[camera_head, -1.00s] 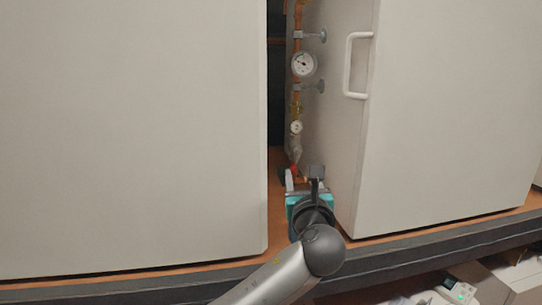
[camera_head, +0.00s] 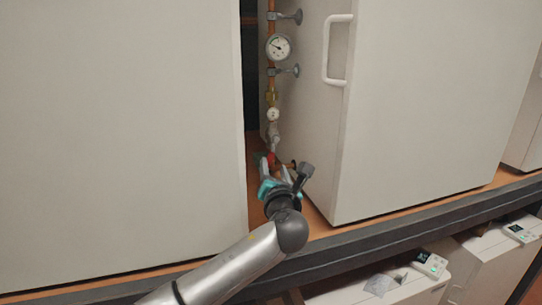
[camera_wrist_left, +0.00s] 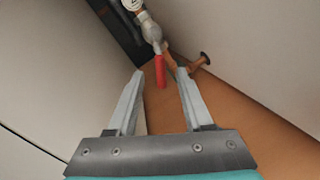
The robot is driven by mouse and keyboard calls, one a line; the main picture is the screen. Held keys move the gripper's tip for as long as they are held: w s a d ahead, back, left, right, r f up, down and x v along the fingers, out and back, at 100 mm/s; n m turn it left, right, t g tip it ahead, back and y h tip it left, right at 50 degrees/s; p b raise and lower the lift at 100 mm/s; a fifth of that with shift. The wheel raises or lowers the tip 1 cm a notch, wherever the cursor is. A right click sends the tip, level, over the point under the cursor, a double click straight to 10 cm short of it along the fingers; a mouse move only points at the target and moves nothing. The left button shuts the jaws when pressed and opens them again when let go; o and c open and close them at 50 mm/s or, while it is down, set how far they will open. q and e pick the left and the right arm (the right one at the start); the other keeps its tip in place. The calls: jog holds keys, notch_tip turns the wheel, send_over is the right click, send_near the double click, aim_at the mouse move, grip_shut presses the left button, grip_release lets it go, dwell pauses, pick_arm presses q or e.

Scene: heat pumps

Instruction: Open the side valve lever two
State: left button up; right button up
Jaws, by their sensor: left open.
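A red valve lever (camera_head: 270,158) sits low on the copper pipe in the gap between two large white cabinets. In the left wrist view the red lever (camera_wrist_left: 161,72) hangs below a grey valve body (camera_wrist_left: 151,32). My left gripper (camera_head: 276,166) reaches into the gap near the lever. In the left wrist view its two fingers (camera_wrist_left: 160,74) are apart, with the red lever showing between and beyond the tips. I cannot tell whether a finger touches it. My right gripper is not in view.
The left cabinet (camera_head: 120,130) and right cabinet (camera_head: 420,100) wall in the narrow gap. A pressure gauge (camera_head: 278,47) is on the pipe above. A copper pipe stub (camera_wrist_left: 200,60) sticks out right of the lever. The orange floor (camera_wrist_left: 225,120) of the gap is clear nearer me.

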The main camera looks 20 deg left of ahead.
aim_at(271, 158)
pick_arm(q)
jog(key=shift+x, duration=3.65)
jog(key=shift+c, duration=0.4)
grip_shut()
